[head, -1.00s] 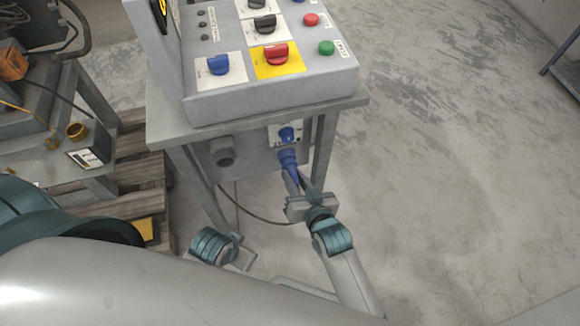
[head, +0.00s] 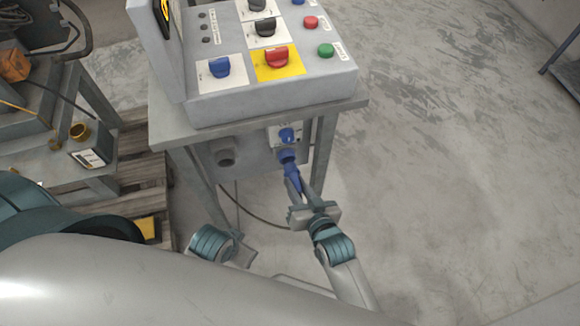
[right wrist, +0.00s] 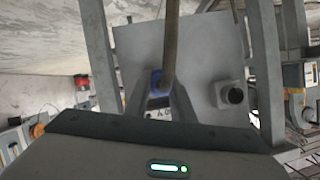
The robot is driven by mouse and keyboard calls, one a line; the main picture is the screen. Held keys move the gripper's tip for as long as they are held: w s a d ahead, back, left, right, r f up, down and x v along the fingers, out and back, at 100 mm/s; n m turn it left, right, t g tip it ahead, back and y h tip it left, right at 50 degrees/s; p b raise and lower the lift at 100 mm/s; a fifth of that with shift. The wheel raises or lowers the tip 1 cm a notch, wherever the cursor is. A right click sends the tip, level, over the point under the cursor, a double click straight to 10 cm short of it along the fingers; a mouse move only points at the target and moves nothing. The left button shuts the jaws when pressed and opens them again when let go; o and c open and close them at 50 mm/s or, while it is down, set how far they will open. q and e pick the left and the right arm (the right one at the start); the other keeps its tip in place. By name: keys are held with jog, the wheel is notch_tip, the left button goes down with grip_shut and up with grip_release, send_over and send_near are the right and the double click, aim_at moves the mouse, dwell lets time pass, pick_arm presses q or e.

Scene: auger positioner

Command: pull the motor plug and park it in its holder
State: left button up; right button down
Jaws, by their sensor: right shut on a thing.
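The blue motor plug (head: 291,172) is below the blue socket (head: 287,136) on the front of the grey cabinet. It looks tilted, and I cannot tell whether it is fully clear of the socket. My right gripper (head: 298,190) is shut on the plug from below. In the right wrist view, the fingers reach toward a blue part (right wrist: 155,80), with the dark cable (right wrist: 172,45) crossing between them. A grey round holder (head: 224,156) is left of the socket; it shows at right in the wrist view (right wrist: 231,95). My left gripper (head: 243,255) is low, its fingers unclear.
The control box (head: 270,95) with knobs and buttons sits on the grey stand top (head: 170,125). Stand legs (head: 320,155) flank the socket panel. A dark cable (head: 255,216) hangs below. A wooden pallet (head: 145,180) lies left; the floor at right is clear.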

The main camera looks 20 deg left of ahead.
pick_arm(q)
jog(key=shift+r, duration=0.25)
pick_arm(e)
jog(key=shift+s+d, duration=0.25)
jog(key=shift+s, duration=0.1)
dwell(0.3)
